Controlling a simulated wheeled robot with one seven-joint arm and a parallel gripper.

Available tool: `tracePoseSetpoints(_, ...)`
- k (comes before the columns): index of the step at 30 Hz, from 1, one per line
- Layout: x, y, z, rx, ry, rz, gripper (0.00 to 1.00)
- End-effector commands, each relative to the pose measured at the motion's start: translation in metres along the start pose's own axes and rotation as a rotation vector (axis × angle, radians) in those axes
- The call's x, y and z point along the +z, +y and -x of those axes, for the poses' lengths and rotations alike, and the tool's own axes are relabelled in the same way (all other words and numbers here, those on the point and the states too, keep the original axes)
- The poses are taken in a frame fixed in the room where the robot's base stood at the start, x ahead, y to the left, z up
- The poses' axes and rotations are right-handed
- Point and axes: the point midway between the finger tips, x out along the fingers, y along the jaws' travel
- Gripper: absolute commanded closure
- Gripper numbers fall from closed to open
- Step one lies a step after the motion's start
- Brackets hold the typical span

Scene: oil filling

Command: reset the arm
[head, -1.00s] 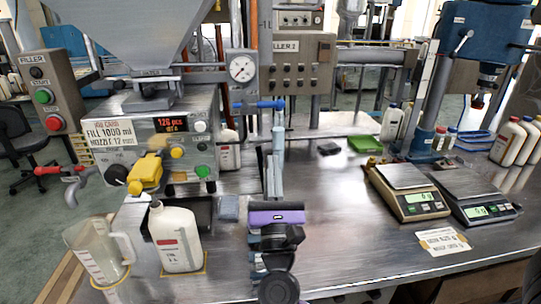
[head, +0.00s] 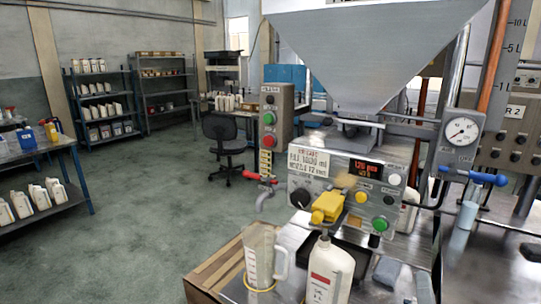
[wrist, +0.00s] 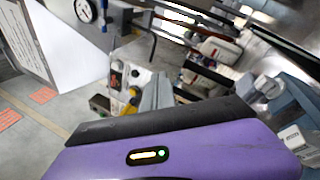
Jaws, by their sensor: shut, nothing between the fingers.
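My gripper (wrist: 157,92) shows in the wrist view, with its grey fingers shut and empty beyond its purple housing (wrist: 190,155). The view is tilted, and the filling machine with its yellow nozzle part (wrist: 133,95) lies past the fingers. In the head view I cannot clearly make out my gripper. There the filling machine (head: 342,178) stands at the centre right. A white bottle (head: 330,272) stands in front of it, with a clear measuring jug (head: 262,262) to its left.
A red-handled valve (head: 262,178) sticks out left of the machine, and a blue-handled one (head: 485,178) is at right. A bench with white bottles (head: 45,190) is at far left. Shelves (head: 102,102) stand at the back. The floor (head: 140,220) between is clear.

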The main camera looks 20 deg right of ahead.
Motion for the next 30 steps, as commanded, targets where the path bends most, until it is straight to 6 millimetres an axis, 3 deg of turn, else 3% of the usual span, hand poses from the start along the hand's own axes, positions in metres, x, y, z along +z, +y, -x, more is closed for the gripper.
tracePoseSetpoints(3,-0.037,-0.008,0.042,-0.046,0.184,-0.365,1.0)
tracePoseSetpoints(6,-0.059,-0.008,0.082,-0.112,0.314,-0.674,1.0)
tracePoseSetpoints(11,-0.077,0.0,0.152,-0.268,0.47,-1.163,1.0)
tracePoseSetpoints(15,-0.072,0.01,0.209,-0.433,0.53,-1.547,1.0)
tracePoseSetpoints(21,-0.047,0.016,0.274,-0.677,0.492,-1.95,1.0)
tracePoseSetpoints(25,-0.031,0.011,0.306,-0.809,0.433,-2.05,1.0)
tracePoseSetpoints(30,-0.021,0.001,0.337,-0.92,0.397,-2.027,1.0)
